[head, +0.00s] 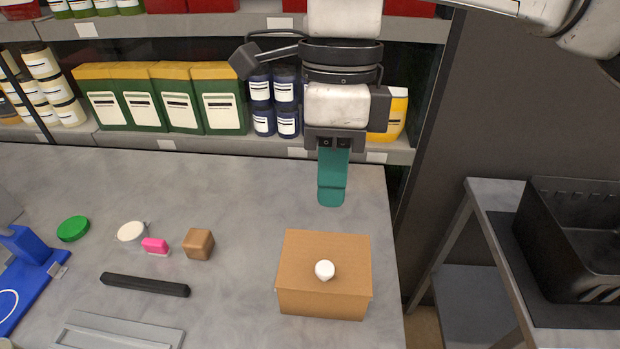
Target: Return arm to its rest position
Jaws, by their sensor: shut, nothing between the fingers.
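My gripper (332,196) hangs pointing down at the upper middle of the head view, with its teal fingers together and nothing between them. It is above the back right part of the grey worktable (230,200), behind the cardboard box (325,301). A small white rounded piece (324,270) sits on top of the box, apart from the gripper. My arm comes in from the top right and covers part of the shelves behind.
A brown cube (199,244), pink block (155,245), white round container (132,233), green lid (73,229) and black bar (145,285) lie on the left. Shelves with green boxes (179,100) stand behind. A black basin (575,240) is on the right.

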